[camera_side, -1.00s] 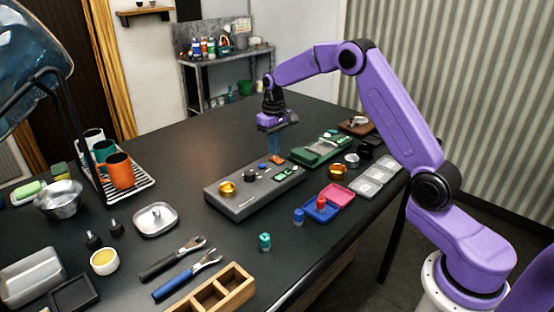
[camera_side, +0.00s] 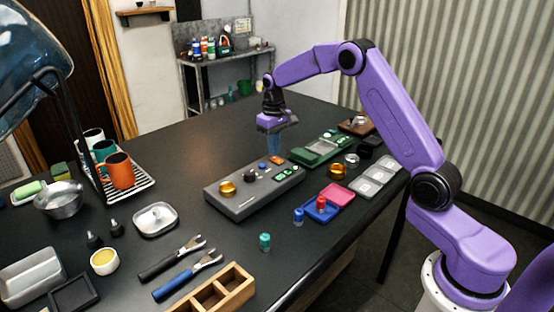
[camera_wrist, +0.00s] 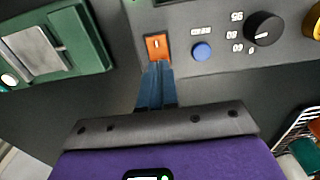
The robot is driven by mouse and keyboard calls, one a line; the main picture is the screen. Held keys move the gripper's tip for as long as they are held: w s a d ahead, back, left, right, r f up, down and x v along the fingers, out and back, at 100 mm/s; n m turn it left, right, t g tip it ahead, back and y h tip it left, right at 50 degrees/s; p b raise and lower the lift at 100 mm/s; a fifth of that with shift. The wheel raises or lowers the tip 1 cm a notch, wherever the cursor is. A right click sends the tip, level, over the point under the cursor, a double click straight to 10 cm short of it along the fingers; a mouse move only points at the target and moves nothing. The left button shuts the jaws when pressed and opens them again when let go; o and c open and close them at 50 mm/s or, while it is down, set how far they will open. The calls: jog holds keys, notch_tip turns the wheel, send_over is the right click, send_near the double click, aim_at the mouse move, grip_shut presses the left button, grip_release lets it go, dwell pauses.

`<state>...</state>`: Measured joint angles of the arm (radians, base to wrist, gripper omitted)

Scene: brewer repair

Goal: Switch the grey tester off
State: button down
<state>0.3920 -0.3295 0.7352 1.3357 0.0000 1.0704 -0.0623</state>
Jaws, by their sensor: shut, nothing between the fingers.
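The grey tester (camera_side: 236,206) lies on the dark table, with a gold ring or cup, a black knob, a blue button and an orange switch (camera_side: 277,160) on its top. Green marks show near its right end. In the wrist view the orange rocker switch (camera_wrist: 157,46) bears a small white mark, and the blue button (camera_wrist: 202,52) and black knob (camera_wrist: 264,28) are to its right. My gripper (camera_wrist: 157,66) is shut and empty, its blue fingertips at the near edge of the switch. In the side view my gripper (camera_side: 274,152) hangs over the tester's far edge; contact cannot be told.
A green device (camera_side: 318,150) stands just right of the tester. The table behind the tester is clear.

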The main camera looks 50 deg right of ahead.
aim_at(274, 157)
jog(key=shift+f, duration=0.95)
dwell(0.5)
jog(key=shift+r, duration=3.55)
jog(key=s+a+r+n, duration=0.3)
jog(key=s+a+n, duration=0.3)
jog(key=s+a, duration=1.1)
jog(key=s+d+f+n, duration=0.1)
jog(key=s+d+n, duration=0.1)
jog(key=s, duration=1)
jog(key=s+d+f+n, duration=0.1)
jog(key=s+n, duration=0.3)
jog(key=s, duration=0.9)
jog(key=shift+s+d+f+n, duration=0.2)
jog(key=shift+d+f+n, duration=0.1)
jog(key=shift+d, duration=0.05)
